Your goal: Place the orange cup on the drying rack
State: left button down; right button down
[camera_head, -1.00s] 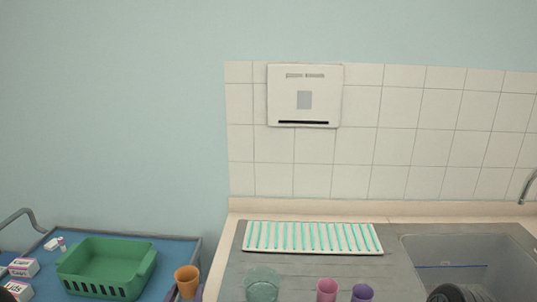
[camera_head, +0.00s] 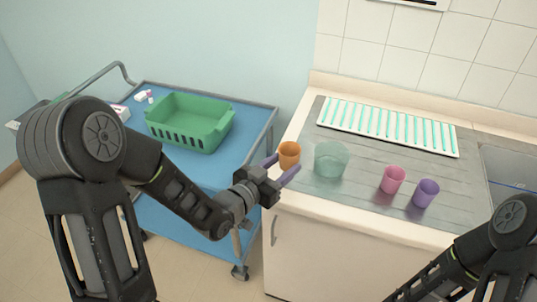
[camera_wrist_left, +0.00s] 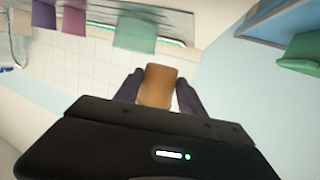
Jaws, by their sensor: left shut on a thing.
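The orange cup (camera_head: 289,153) is upright at the left end of the counter, and also shows in the left wrist view (camera_wrist_left: 158,86). My left gripper (camera_head: 282,168) is shut on it, one purple finger on each side. I cannot tell whether the cup still touches the counter. The drying rack (camera_head: 388,128), a white tray with green slats, lies at the back of the counter, to the right of the cup, and is empty. My right arm (camera_head: 490,250) shows at the lower right; its gripper is out of view.
A clear greenish beaker (camera_head: 331,160) stands just right of the orange cup. A pink cup (camera_head: 393,180) and a purple cup (camera_head: 426,193) stand farther right. A blue cart (camera_head: 255,112) with a green basket (camera_head: 190,122) is at left. A sink (camera_head: 510,172) is at right.

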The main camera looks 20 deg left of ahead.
pick_arm(q)
jog(key=s+d+f+m+g+h, duration=0.1)
jog(key=d+m+g+h, duration=0.1)
jog(key=d, duration=0.2)
jog(key=s+d+f+m+g+h, duration=0.1)
jog(key=d+m+g+h, duration=0.2)
jog(key=d, duration=0.1)
jog(key=s+d+f+m+g+h, duration=0.1)
jog(key=d+m+g+h, duration=0.1)
jog(key=d+m+h, duration=0.1)
jog(key=shift+d+g, duration=0.3)
jog(key=shift+d, duration=0.1)
pick_arm(e)
jog(key=c, duration=2.2)
grip_release()
